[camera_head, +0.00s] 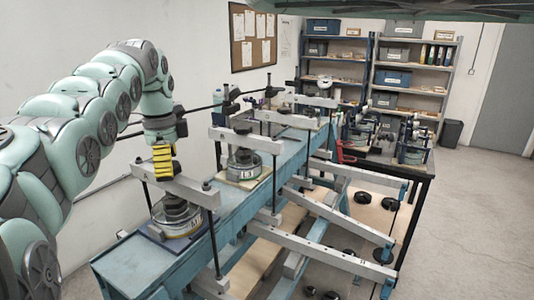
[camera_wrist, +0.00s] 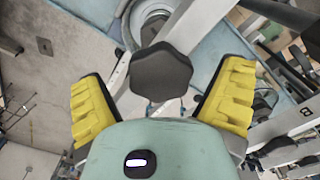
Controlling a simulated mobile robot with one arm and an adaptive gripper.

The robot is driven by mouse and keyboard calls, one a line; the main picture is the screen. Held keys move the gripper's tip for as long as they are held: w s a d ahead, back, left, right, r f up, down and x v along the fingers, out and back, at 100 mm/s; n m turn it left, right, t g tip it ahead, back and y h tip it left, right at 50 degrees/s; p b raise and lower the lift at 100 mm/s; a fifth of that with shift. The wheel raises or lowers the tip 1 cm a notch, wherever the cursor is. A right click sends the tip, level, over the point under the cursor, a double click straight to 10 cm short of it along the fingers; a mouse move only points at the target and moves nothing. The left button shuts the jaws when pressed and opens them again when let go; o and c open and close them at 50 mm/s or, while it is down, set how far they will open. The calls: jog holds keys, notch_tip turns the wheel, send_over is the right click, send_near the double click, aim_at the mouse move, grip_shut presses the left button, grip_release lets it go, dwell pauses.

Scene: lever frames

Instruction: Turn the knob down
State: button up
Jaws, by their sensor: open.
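A dark, rounded hexagonal knob (camera_wrist: 160,72) shows in the wrist view, between and just beyond my yellow finger pads. It overlaps a grey beam. My gripper (camera_wrist: 159,100) is open, with a pad on each side and visible gaps to the knob.
Under the nearest beam stands a round metal unit with a black top (camera_head: 178,218). A similar unit (camera_head: 244,165) stands farther along the blue bench (camera_head: 140,262). Upright rods and more grey beams crowd the bench. Open floor lies to the right.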

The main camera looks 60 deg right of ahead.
jog(key=n, duration=0.4)
jog(key=shift+n, duration=0.4)
jog(key=n+b, duration=0.1)
jog(key=n, duration=0.4)
jog(key=shift+n, duration=0.4)
jog(key=n, duration=0.4)
jog(key=shift+n+b, duration=0.3)
jog(key=shift+b, duration=0.05)
jog(key=n, duration=0.4)
jog(key=shift+n, duration=0.4)
jog(key=n+p, duration=0.1)
jog(key=n, duration=0.2)
jog(key=shift+d+r, duration=0.1)
jog(key=shift+r, duration=0.1)
jog(key=n+p, duration=0.2)
jog(key=shift+s+r+n, duration=0.1)
jog(key=shift+r+n, duration=0.05)
jog(key=shift+n, duration=0.15)
jog(key=shift+n+p, duration=1.05)
jog(key=shift+n, duration=0.15)
jog(key=shift+n+p, duration=0.4)
jog(key=shift+p, duration=0.15)
jog(key=n+p, duration=0.5)
jog(key=p, duration=0.2)
jog(key=shift+f+n+p, duration=0.2)
jog(key=shift+n+p, duration=0.75)
jog(key=shift+n, duration=0.05)
